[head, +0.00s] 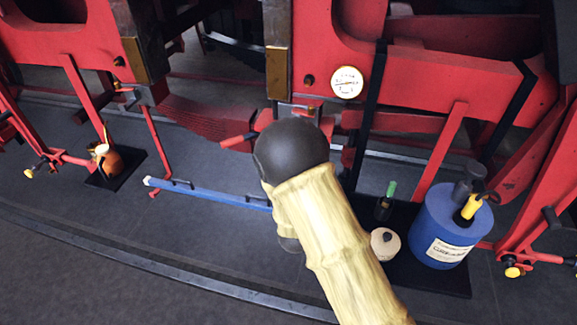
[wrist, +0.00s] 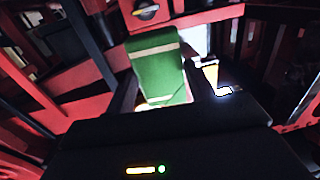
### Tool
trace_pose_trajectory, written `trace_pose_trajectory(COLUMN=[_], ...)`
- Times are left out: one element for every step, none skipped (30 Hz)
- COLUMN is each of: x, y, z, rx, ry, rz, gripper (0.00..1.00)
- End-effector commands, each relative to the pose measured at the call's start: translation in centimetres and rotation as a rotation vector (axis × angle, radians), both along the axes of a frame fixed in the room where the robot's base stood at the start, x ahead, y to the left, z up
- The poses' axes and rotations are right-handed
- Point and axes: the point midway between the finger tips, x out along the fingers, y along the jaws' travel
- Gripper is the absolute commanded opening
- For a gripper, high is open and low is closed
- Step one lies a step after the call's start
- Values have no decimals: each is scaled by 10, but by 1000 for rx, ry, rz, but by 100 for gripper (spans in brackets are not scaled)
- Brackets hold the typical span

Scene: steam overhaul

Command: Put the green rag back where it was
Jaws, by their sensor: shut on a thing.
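The green rag (wrist: 158,66), with pale stripes across it, stands up in front of my gripper (wrist: 168,92) in the wrist view. My gripper is shut on the rag, whose lower end lies between the fingers. The right finger shows a bright yellow and white patch. In the head view my own cream-sleeved arm with its dark rounded joint hides the gripper, and I cannot make out the rag there. Where the rag was before is not shown.
Red locomotive frame (head: 450,85) fills the back, with a round white gauge (head: 347,82). A blue can (head: 445,228), a cream pot (head: 385,244) and a small green-topped item (head: 390,190) stand right. A blue bar (head: 205,193) lies left of my arm. An orange-brown pot (head: 107,163) stands far left.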

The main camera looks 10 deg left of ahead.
Motion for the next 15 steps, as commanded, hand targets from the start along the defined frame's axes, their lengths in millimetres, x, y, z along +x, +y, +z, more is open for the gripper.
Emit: trace_pose_trajectory(x=[4,6,8,9,9,10,11,11,11,11,10,9,8,7,5], y=[-14,-19,-26,-32,-37,-44,-50,-55,-62,-67,-73,-80,-86,-91,-98], z=[-12,-17,-24,-29,-34,-41,-46,-51,-58,-63,-68,-74,-79,-83,-89], rx=[-2,-1,-1,-1,0,-1,0,1,2,2,1,3,2,2,3], ry=[5,4,4,4,5,6,4,4,4,5,4,4,5,4,5], rz=[3,12,23,32,41,53,63,72,85,94,103,116,125,133,145], gripper=[36,36,36,36,36,36,36,36,36,36,36,36,36,36,36])
